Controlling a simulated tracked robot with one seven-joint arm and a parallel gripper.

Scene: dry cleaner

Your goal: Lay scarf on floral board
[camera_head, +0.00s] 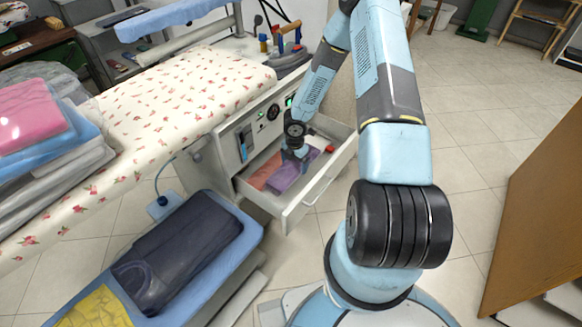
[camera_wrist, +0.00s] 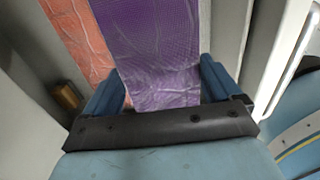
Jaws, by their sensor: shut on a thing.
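A purple folded cloth, which looks like the scarf (camera_head: 284,181), lies in the open drawer under the board. It also shows in the wrist view (camera_wrist: 150,38). My gripper (camera_head: 295,158) is down in the drawer, with its blue fingers on either side of the purple cloth, shut on it. In the wrist view the gripper (camera_wrist: 160,88) spans the cloth's width. The floral board (camera_head: 175,100), cream with red flowers, is left of the drawer and higher. Its middle is bare.
A salmon cloth (camera_head: 262,172) lies beside the purple one, and a small red thing (camera_head: 329,149) is in the drawer. The drawer's front wall (camera_head: 318,184) stands close. Folded clothes (camera_head: 40,120) occupy the board's left end. An iron (camera_head: 287,45) stands behind the board's right end.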

